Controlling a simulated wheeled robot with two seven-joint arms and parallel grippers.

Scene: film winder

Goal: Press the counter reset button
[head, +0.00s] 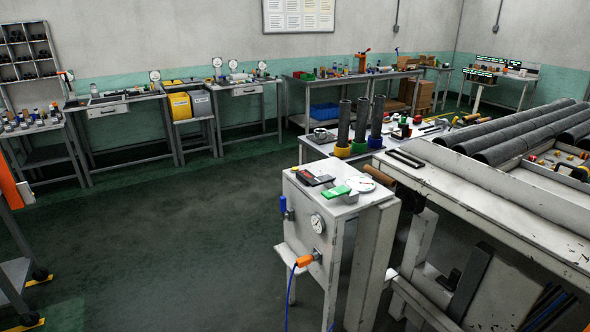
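A light grey cabinet (306,221) stands right of centre, with a pressure gauge (317,223) on its front. On its top lie a small black device (315,177) with a red part, a green-topped item (336,192) and a round white disc (360,184). I cannot tell whether any of these is the counter, and no reset button can be made out. Small units with lit green displays (487,59) stand on the far right bench; they are too small to read. Neither of my grippers is in view.
A worn white machine table (471,205) with long dark tubes (515,132) fills the right. A blue hose (289,292) hangs from the cabinet's orange fitting. Benches line the back wall. The green floor (190,225) at left centre is clear.

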